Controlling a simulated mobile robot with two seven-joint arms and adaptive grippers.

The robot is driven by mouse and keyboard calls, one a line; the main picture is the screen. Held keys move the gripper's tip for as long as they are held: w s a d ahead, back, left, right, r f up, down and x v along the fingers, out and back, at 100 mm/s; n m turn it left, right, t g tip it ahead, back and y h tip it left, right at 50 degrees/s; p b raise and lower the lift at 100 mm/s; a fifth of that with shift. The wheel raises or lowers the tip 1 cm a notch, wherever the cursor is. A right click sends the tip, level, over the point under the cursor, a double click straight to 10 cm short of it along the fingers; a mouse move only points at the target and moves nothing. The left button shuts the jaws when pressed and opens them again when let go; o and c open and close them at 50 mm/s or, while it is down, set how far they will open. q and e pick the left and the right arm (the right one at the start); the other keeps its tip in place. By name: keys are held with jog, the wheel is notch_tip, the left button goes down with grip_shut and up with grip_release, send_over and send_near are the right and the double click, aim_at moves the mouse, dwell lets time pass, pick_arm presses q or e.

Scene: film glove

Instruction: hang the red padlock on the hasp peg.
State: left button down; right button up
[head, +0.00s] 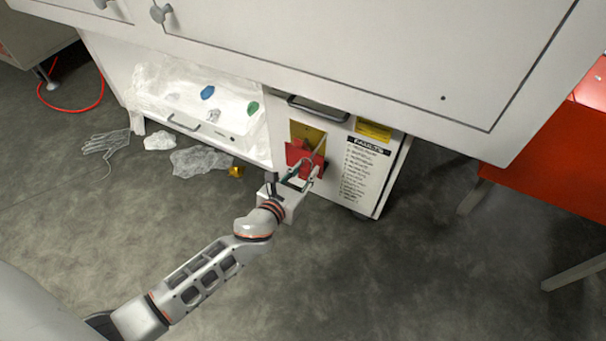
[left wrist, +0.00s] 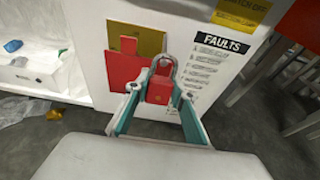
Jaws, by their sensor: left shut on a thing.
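My left gripper (head: 302,174) is in front of the cabinet door, and in the left wrist view (left wrist: 157,92) its teal fingers are shut on the red padlock (left wrist: 159,90). The padlock's grey shackle (left wrist: 166,61) points up, in front of the lower right of a yellow plate (left wrist: 146,41) on the door. My right gripper is out of view.
A white FAULTS label (head: 364,168) is on the door, right of the plates. Left is an open drawer (head: 213,115) with plastic wrap and small coloured items. Clear plastic scraps (head: 198,161) and a small yellow object (head: 236,171) lie on the floor. A red bench stands at right.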

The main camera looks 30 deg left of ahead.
pick_arm(q)
jog(key=shift+w+f, duration=0.1)
jog(key=shift+w, duration=0.65)
jog(key=shift+w+b, duration=0.3)
jog(key=shift+w, duration=0.35)
jog(key=shift+w+f, duration=0.25)
jog(key=shift+w, duration=0.05)
jog(key=shift+w+f, duration=0.1)
jog(key=shift+w, duration=0.2)
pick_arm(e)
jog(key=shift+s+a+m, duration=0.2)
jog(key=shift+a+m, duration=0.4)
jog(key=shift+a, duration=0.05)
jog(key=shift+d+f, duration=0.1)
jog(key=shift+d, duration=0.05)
pick_arm(q)
jog(key=c, duration=1.6)
grip_release()
jog(key=shift+c, duration=0.2)
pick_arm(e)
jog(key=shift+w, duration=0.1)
